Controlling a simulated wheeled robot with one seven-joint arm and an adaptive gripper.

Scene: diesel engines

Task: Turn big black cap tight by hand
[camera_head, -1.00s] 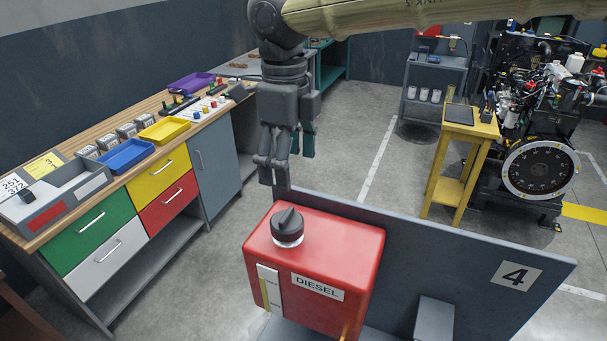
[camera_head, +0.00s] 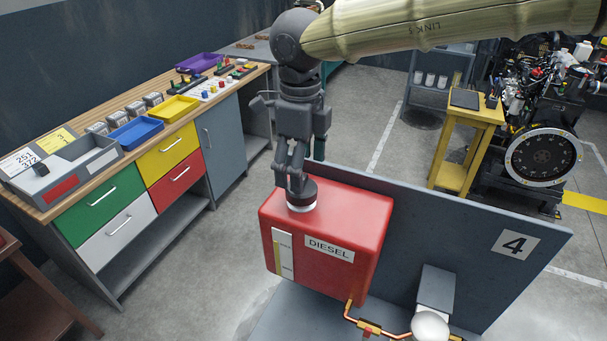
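The big black cap (camera_head: 302,195) sits on a pale neck on top of the red DIESEL tank (camera_head: 350,215), near its left end. My gripper (camera_head: 296,188) points down right over the cap, with its fingers at the cap's top. The fingers cover the cap's raised grip ridge. I cannot tell whether they are closed on it or only beside it.
The tank stands before a grey panel (camera_head: 460,235) marked 4. A copper pipe (camera_head: 365,325) with a red fitting runs from its lower right. A workbench with coloured drawers and trays (camera_head: 135,133) is at left. A yellow stand (camera_head: 468,140) and an engine (camera_head: 545,130) are at back right.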

